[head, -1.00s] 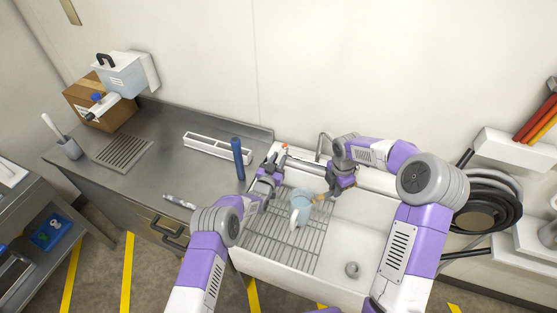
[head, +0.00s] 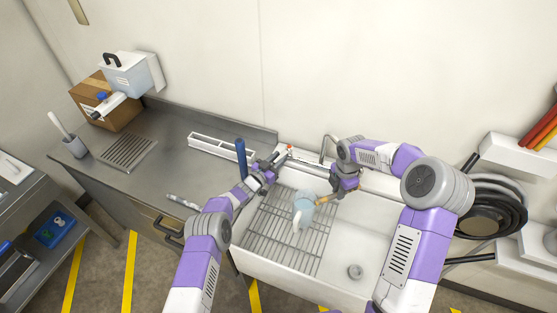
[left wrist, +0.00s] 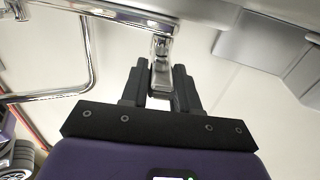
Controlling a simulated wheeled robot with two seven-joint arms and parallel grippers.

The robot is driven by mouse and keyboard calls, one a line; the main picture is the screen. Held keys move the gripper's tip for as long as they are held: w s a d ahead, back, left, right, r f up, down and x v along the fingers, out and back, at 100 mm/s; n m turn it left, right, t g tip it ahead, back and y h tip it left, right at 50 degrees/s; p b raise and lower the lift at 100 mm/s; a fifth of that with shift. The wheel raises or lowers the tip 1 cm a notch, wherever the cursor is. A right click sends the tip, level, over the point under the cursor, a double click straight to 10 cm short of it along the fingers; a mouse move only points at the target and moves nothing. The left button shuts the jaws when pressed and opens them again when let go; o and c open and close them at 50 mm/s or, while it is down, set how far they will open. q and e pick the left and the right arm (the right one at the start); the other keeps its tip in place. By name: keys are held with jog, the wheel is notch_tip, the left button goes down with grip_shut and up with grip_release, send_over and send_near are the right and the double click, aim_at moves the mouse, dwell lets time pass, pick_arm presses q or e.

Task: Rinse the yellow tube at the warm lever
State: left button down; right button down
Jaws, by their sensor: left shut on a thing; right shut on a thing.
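My left gripper (head: 277,159) is at the back left of the sink, beside the tap. In the left wrist view its two dark fingers (left wrist: 160,88) are shut on a chrome lever (left wrist: 162,50). A small red-orange mark (head: 290,147) shows by the lever; the fingers partly hide the lever in the head view. My right gripper (head: 346,186) is over the back of the sink, shut on the yellow tube (head: 328,198), which points left. Its jaws hide part of the tube. A pale blue thing with a white part (head: 303,210) is at the tube's left end, over the rack.
The chrome tap (head: 326,142) stands behind. A blue cylinder (head: 240,158) and white tray (head: 215,144) stand on the steel counter left of the sink.

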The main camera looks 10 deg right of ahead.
aim_at(278, 159)
pick_arm(q)
jog(key=shift+r, duration=0.1)
jog(key=c, duration=0.9)
grip_release()
notch_tip(278, 159, up, 10)
jog(key=shift+f, duration=0.1)
